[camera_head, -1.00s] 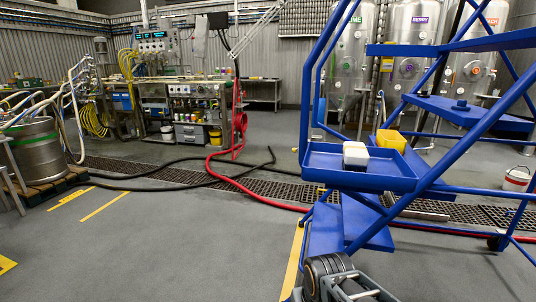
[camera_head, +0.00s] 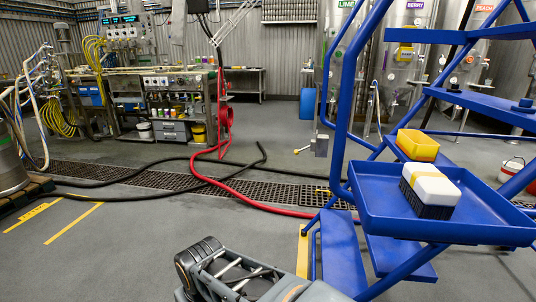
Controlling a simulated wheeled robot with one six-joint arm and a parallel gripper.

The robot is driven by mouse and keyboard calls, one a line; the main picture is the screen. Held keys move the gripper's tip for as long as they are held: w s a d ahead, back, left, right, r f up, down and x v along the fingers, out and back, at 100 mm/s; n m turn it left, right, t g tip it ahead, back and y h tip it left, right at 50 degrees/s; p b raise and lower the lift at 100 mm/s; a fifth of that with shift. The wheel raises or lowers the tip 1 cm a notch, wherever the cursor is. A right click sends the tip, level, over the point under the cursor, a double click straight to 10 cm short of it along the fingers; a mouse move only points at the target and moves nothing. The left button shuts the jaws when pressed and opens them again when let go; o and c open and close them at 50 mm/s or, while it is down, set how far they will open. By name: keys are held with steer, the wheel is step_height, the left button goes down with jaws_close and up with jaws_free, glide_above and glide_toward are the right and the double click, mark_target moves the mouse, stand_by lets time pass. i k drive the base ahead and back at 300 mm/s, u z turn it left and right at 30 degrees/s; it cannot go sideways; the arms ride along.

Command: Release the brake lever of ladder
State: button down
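The blue rolling ladder (camera_head: 335,245) stands at the right, close to me, with a tray on its side and steps rising to the right. A small grey bracket with a short lever and a pale knob (camera_head: 309,147) sticks out to the left from the ladder's left upright; it looks like the brake lever. My gripper (camera_head: 200,260) is at the bottom centre, low and left of the ladder, well apart from the lever. Dark rounded parts and metal rods show on it; whether its fingers are open is unclear. I see nothing held in it.
Red and black hoses (camera_head: 235,184) lie over the floor grating. A workbench (camera_head: 170,105) stands at the back left. The grey floor at the left front is clear.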

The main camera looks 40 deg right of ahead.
mark_target(296, 152)
steer(key=z, duration=0.1)
steer(key=i, duration=0.95)
steer(key=z, duration=1.1)
steer(key=i, duration=0.9)
steer(key=z, duration=0.85)
